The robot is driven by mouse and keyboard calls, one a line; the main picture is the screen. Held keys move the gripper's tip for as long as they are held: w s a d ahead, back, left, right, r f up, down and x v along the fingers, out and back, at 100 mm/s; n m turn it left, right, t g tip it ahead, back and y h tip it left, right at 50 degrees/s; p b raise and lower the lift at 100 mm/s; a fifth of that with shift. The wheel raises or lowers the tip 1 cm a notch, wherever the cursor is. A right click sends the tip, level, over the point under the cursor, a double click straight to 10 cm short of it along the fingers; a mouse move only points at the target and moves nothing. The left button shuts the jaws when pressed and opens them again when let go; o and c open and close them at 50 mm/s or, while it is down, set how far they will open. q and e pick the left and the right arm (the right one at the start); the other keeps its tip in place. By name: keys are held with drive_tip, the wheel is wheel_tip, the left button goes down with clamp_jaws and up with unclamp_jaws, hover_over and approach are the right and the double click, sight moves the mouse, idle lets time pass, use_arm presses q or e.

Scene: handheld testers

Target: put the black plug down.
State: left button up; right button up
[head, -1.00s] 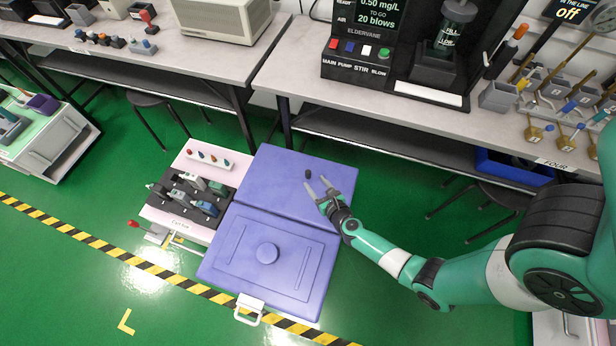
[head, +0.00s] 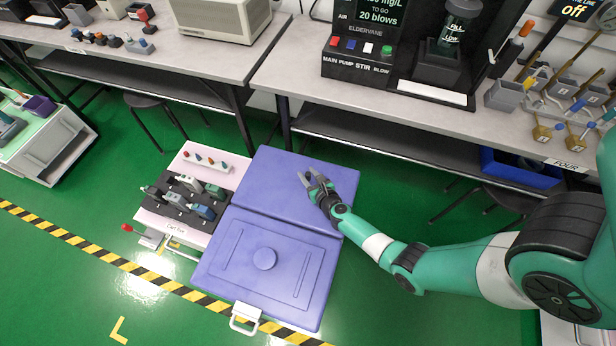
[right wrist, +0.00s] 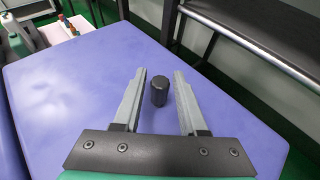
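The black plug (right wrist: 159,91) is a small dark cylinder that appears to stand upright on the purple lid (right wrist: 85,85). In the right wrist view it sits between the two fingers, with a gap on each side. My right gripper (right wrist: 160,78) is open around it. In the head view the right gripper (head: 307,174) is over the upper panel of the purple case (head: 268,180), and the plug is hard to make out against the dark fingers. My left gripper is not in view.
A cart (head: 184,228) with a black rack of several testers and a white strip of coloured plugs (head: 205,161) stands left of the purple case. A grey bench (head: 300,80) with a black machine is behind. The case's lower panel is clear.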

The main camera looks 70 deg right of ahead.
sight(308, 174)
clamp_jaws()
wheel_tip(308, 174, up, 10)
drive_tip(key=p, duration=1)
drive_tip(key=shift+r, duration=0.1)
